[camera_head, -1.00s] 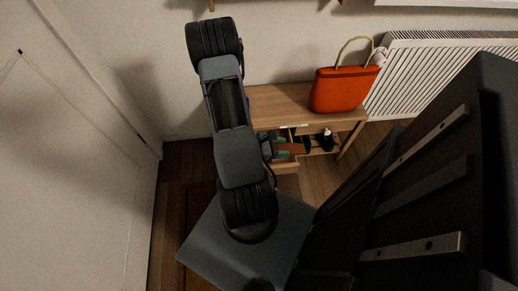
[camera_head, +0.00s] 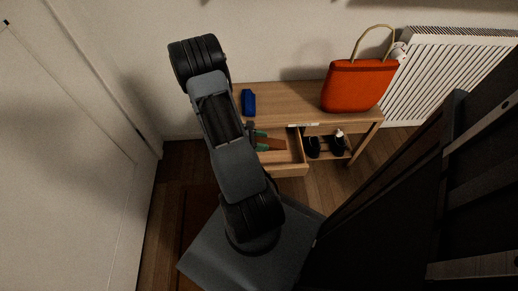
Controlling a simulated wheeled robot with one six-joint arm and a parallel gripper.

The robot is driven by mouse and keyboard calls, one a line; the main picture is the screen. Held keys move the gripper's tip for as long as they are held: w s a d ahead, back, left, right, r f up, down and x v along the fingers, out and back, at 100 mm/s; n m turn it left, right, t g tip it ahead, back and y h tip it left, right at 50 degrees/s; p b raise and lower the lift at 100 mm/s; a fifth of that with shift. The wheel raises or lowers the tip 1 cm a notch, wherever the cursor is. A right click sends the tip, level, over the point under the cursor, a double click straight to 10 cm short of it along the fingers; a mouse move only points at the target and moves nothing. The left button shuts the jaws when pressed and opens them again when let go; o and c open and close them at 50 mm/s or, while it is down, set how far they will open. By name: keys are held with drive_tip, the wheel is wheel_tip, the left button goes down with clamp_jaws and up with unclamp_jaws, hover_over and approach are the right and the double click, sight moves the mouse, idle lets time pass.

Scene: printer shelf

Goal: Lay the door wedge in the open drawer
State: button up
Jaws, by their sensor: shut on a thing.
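A brown door wedge (camera_head: 275,144) shows in the head view over the open drawer (camera_head: 288,171) of the wooden table. My gripper (camera_head: 262,141), with teal fingertips, is shut on the wedge's left end. Most of the gripper is hidden behind my arm. The drawer is pulled out towards me, and its bare inside shows to the right of the wedge. I cannot tell whether the wedge touches the drawer floor or hangs above it.
On the wooden tabletop (camera_head: 290,98) are an orange handbag (camera_head: 355,87) at the right and a small blue thing (camera_head: 248,102) at the left. Dark shoes (camera_head: 313,147) and a bottle stand on the shelf right of the drawer. A white radiator (camera_head: 450,75) is at the right.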

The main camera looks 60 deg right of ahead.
drive_tip(key=shift+w+d+f, duration=0.1)
drive_tip(key=shift+w+f, duration=0.3)
drive_tip(key=shift+f, duration=0.1)
drive_tip(key=shift+w+f+b, duration=0.15)
drive_tip(key=shift+f+b, duration=0.5)
drive_tip(key=shift+f, duration=0.25)
drive_tip(key=shift+w+f+b, duration=0.1)
drive_tip(key=shift+f+b, duration=0.55)
drive_tip(key=shift+f, duration=0.2)
drive_tip(key=shift+f, duration=0.1)
drive_tip(key=shift+f+b, duration=0.35)
drive_tip(key=shift+f, duration=0.05)
drive_tip(key=shift+f, duration=0.1)
drive_tip(key=o, duration=1)
drive_tip(key=shift+c, duration=0.2)
